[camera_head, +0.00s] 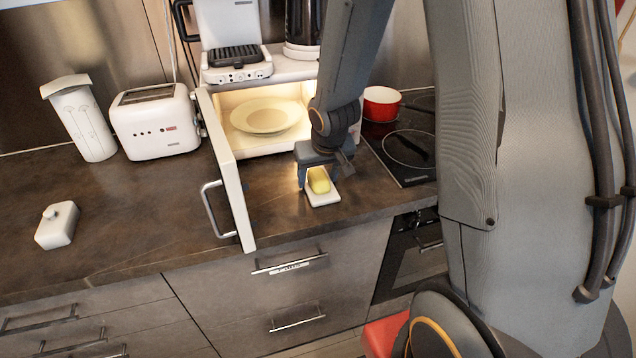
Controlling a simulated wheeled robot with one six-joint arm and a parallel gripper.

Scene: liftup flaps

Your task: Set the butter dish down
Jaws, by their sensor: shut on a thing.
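The butter dish base (324,198) is a small white tray with a yellow block of butter (319,180) on it. It is at the counter, in front of the lit cabinet and just right of its open door. My gripper (319,185) points down over it and is shut on it, with a finger at each side. I cannot tell whether the dish touches the counter. A white lid with a knob (57,226) sits apart on the counter at the far left.
The open cabinet door (228,175) with its metal handle stands close to the left of my gripper. A plate (265,115) lies inside the lit cabinet. A toaster (155,125) and a white canister (82,122) stand at the back left. A red pot (381,103) and the hob (408,150) are to the right. The counter between lid and door is clear.

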